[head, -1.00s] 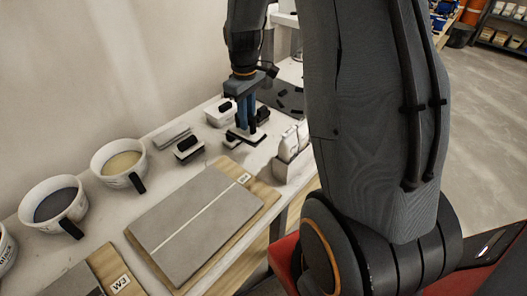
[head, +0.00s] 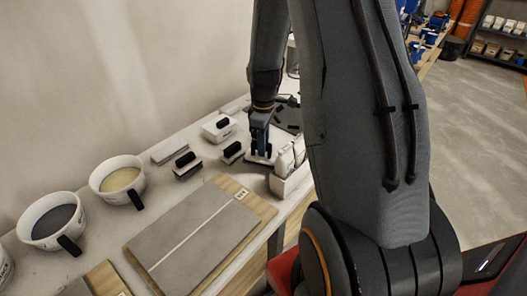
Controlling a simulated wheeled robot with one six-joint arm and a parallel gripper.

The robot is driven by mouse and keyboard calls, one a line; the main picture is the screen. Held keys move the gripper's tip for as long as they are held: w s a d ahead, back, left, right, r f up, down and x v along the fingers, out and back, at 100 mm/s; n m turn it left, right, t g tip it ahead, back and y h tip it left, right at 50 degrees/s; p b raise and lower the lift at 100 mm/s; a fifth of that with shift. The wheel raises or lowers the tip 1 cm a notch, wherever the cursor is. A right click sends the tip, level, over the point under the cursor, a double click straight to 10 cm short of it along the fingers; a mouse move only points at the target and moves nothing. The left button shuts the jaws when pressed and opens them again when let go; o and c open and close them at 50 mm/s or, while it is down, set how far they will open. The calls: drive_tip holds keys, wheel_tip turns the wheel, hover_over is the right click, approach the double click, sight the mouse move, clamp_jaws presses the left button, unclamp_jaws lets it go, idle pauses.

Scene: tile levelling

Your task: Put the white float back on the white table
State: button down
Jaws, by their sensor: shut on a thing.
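My gripper (head: 260,148) points down, its blue fingers shut on the white float (head: 256,160). The float's pale plate shows beneath the fingers. Its handle is mostly hidden by them. The float is low over the far part of the white table (head: 105,235), just left of a white holder; I cannot tell whether it touches the tabletop.
More black-handled floats stand to the left: one by the fingers (head: 232,152), one farther left (head: 187,165) and one behind (head: 218,128). The white holder (head: 290,181) has pale packets in it. Bowls (head: 117,180) and a grey tile (head: 193,232) on a wooden board lie nearer.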

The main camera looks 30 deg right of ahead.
drive_tip(key=shift+f+p, duration=0.3)
drive_tip(key=shift+f, duration=1.2)
drive_tip(key=c, duration=1.6)
unclamp_jaws()
drive_tip(key=shift+f, duration=0.15)
wheel_tip(320, 180, up, 12)
drive_tip(key=b, duration=0.3)
drive_tip(key=s+a+m, duration=0.2)
drive_tip(key=s+a, duration=0.3)
drive_tip(key=s+a+m, duration=0.3)
drive_tip(key=s+a, duration=0.2)
drive_tip(key=s+a+m+t, duration=0.1)
drive_tip(key=s+a+m, duration=0.2)
drive_tip(key=s+a, duration=0.1)
drive_tip(key=shift+s+a+r, duration=0.25)
drive_tip(key=shift+s+a, duration=0.15)
drive_tip(key=shift+a, duration=0.35)
